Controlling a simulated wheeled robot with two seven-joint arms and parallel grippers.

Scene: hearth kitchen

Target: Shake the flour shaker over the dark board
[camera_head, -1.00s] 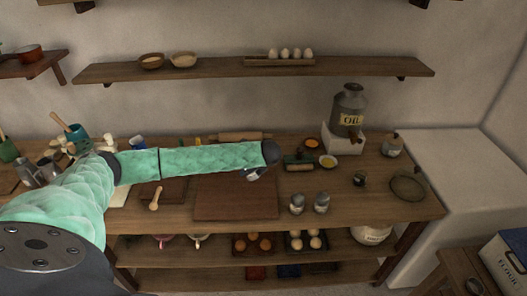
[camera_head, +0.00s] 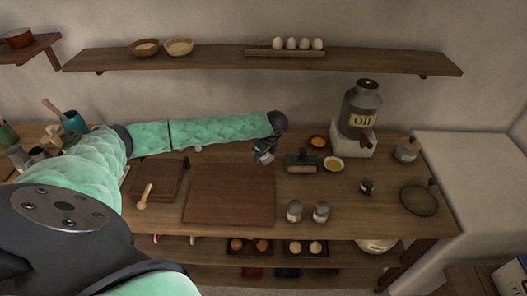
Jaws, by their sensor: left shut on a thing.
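The dark board (camera_head: 230,194) lies flat on the wooden counter, left of the middle. My left arm reaches in from the left across the counter's back, and its gripper (camera_head: 265,157) hangs above the board's back right corner. It is shut on a small pale grey thing, which I take to be the flour shaker; the gripper hides most of it, and its tilt is hard to tell. Two grey-topped shakers, one left (camera_head: 294,211) and one right (camera_head: 321,212), stand upright right of the board. My right gripper is not in view.
A smaller board (camera_head: 157,178) and a wooden pestle-like tool (camera_head: 144,196) lie left. A green-handled tool (camera_head: 301,163), a yellow-filled bowl (camera_head: 333,164) and the oil can (camera_head: 361,107) are right of the gripper. A shelf (camera_head: 220,59) runs above. The counter's right front is clear.

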